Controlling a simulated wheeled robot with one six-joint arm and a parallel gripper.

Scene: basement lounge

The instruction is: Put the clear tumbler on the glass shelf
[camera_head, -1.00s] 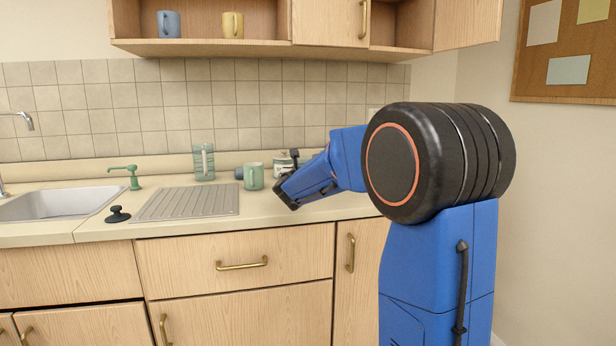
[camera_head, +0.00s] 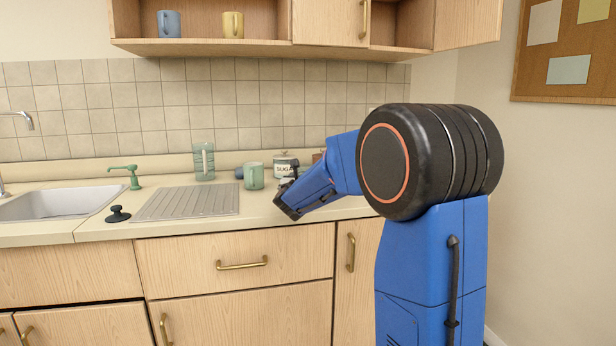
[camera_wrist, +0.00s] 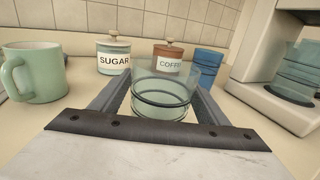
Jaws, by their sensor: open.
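The clear tumbler (camera_wrist: 163,90) stands upright on the counter in the wrist view. My gripper (camera_wrist: 164,98) is open, with one finger on each side of the tumbler; I cannot tell if either finger touches it. In the head view my gripper (camera_head: 287,207) is low over the counter's front edge, and the tumbler cannot be made out there. No shelf of glass is clearly seen. An open wooden wall cabinet (camera_head: 205,47) holds a blue mug (camera_head: 169,24) and a yellow mug (camera_head: 232,25).
A green mug (camera_wrist: 36,75) stands left of my gripper. Sugar (camera_wrist: 113,55) and coffee (camera_wrist: 168,58) canisters and a blue tumbler (camera_wrist: 207,66) stand behind; a coffee machine (camera_wrist: 275,95) is at right. A pitcher (camera_head: 204,163), drainboard (camera_head: 190,202) and sink (camera_head: 60,205) lie further left.

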